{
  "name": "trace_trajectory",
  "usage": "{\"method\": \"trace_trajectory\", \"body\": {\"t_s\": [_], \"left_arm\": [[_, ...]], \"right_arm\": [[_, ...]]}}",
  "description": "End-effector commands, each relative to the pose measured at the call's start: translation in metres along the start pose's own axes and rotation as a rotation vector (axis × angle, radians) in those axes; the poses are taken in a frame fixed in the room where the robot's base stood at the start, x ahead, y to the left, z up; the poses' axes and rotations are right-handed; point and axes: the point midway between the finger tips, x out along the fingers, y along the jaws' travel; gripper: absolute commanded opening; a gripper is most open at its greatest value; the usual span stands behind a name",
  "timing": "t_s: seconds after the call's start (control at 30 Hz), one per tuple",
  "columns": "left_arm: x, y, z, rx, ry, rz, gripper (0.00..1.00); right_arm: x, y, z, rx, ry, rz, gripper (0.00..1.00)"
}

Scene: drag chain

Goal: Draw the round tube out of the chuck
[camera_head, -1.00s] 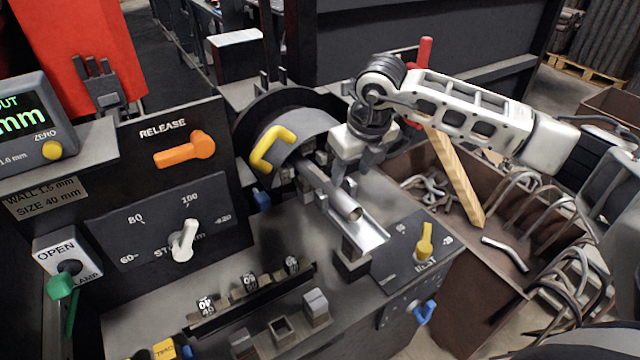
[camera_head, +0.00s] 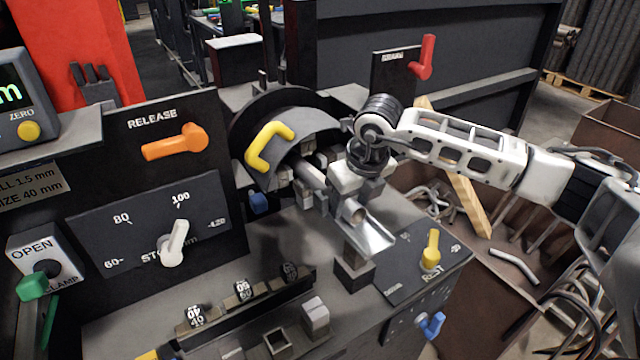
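The round tube (camera_head: 311,174) is a grey metal pipe. It runs from the chuck (camera_head: 293,138), under a grey hood with a yellow handle (camera_head: 270,146), down to an open end (camera_head: 354,212) over a shiny trough-shaped rest (camera_head: 372,238). My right gripper (camera_head: 345,196) is low over the tube, its fingers around the middle part and hiding it. I cannot tell whether the fingers press on the tube. The tube's far end is hidden in the chuck. My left gripper is not in view.
An orange RELEASE lever (camera_head: 175,143), a white dial knob (camera_head: 175,243) and a green clamp lever (camera_head: 32,286) are at the left. A yellow REST knob (camera_head: 431,249) is right of the trough. A brown bin (camera_head: 485,285) of bent scrap stands at the right.

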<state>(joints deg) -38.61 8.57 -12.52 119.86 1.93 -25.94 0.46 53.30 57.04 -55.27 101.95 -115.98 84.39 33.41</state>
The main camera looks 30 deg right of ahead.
Motion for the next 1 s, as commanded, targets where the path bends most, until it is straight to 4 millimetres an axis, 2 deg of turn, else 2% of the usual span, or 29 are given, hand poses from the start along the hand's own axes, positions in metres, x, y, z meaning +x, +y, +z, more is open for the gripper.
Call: {"method": "trace_trajectory", "body": {"t_s": [0.03, 0.13, 0.57, 1.0], "left_arm": [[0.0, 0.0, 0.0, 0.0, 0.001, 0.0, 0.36], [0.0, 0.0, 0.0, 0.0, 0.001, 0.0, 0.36], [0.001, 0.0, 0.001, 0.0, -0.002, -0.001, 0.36], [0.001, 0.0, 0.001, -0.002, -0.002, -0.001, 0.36]], "right_arm": [[0.0, 0.0, 0.0, 0.0, 0.0, 0.0, 0.36], [0.0, 0.0, 0.0, 0.0, 0.0, 0.0, 0.09], [-0.002, 0.0, 0.001, 0.0, -0.006, 0.001, 0.08], [-0.008, -0.001, -0.017, 0.0, -0.005, 0.0, 0.08]]}}
